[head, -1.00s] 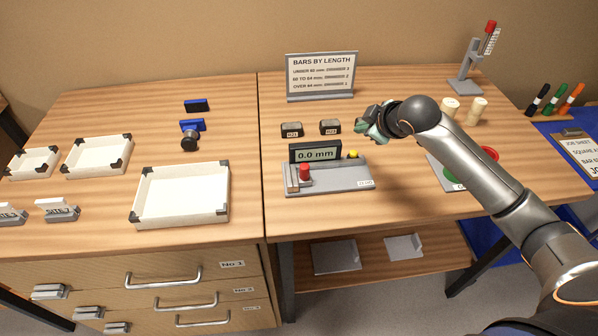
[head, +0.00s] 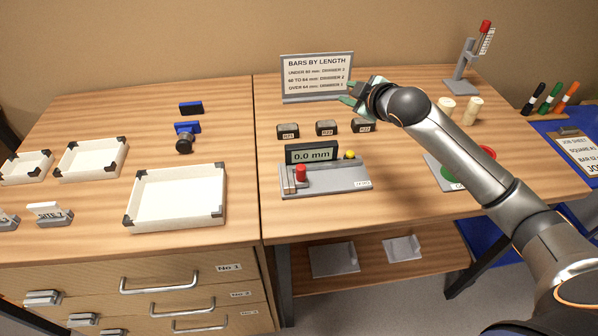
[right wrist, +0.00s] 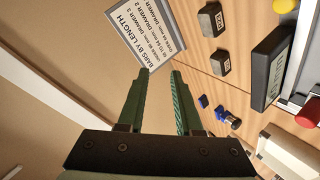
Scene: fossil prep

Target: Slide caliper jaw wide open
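The caliper (head: 325,180) is a grey base on the bench with a black display reading 0.0 mm. A red knob (head: 300,173) stands at its left end, by the upright jaws, and a yellow button (head: 349,155) is at the right. In the right wrist view the display (right wrist: 268,68) and red knob (right wrist: 309,113) show at the right edge. My right gripper (head: 350,93) is behind and above the caliper, near the sign. Its two green fingers (right wrist: 160,72) are apart with nothing between them. My left gripper is out of view.
Three dark labelled bars (head: 326,128) lie behind the caliper. The sign (head: 317,77) stands behind them. A green-and-red item on a grey plate (head: 440,172) is to the right, partly under my arm. A white tray (head: 176,198) is left. Bare wood lies in front of the caliper.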

